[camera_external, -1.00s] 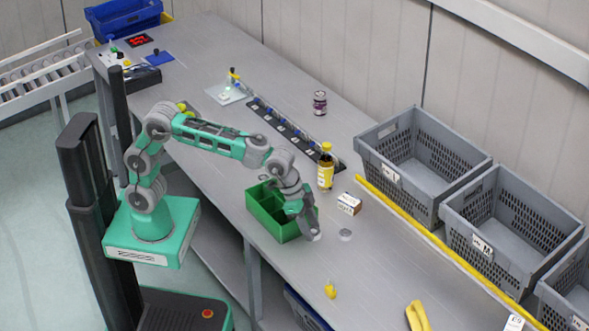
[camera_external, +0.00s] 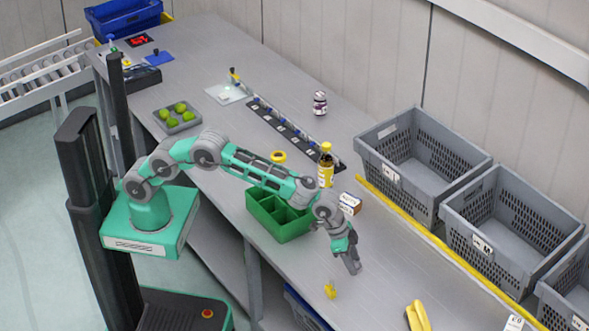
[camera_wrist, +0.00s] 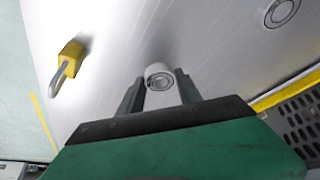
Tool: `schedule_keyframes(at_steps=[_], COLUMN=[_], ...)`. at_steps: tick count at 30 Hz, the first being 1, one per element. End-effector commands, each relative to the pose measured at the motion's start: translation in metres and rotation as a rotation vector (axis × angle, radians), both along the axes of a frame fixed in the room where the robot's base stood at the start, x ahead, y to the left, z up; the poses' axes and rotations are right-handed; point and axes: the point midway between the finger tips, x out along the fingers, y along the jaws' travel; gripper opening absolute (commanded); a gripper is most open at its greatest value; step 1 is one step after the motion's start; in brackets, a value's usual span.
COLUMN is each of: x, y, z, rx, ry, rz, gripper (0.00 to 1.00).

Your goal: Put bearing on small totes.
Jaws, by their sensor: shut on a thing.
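A small round metal bearing (camera_wrist: 160,76) is between the two fingertips of my gripper in the wrist view. My gripper (camera_wrist: 158,88) is shut on it. In the external view my gripper (camera_external: 352,266) points down over the table, to the right of the green divided tote (camera_external: 281,236); the held bearing cannot be made out there. A second round ringed metal piece (camera_wrist: 281,12) lies on the table at the top right of the wrist view. Large grey totes (camera_external: 405,190) stand along the wall side; the green tote has several compartments that look empty.
A yellow padlock (camera_external: 330,291) lies near the front edge; it also shows in the wrist view (camera_wrist: 71,52). Bananas (camera_external: 416,316) lie to the right. A yellow rail (camera_external: 440,241) runs before the grey totes.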

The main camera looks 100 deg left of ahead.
Motion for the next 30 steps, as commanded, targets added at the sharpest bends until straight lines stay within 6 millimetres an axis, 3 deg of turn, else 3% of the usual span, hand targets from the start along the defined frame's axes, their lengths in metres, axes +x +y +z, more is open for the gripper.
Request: schedule_keyframes(at_steps=[3,12,13,21,30], x=[0.0,0.0,0.0,-0.001,0.0], y=[0.0,0.0,0.0,0.0,0.0], z=[-0.012,-0.019,-0.019,-0.018,-0.011], rx=[0.0,0.0,0.0,0.0,0.0], ry=[0.0,0.0,0.0,0.001,0.0], rz=[0.0,0.0,0.0,0.0,0.0], gripper=[0.0,0.0,0.42,0.63,0.63])
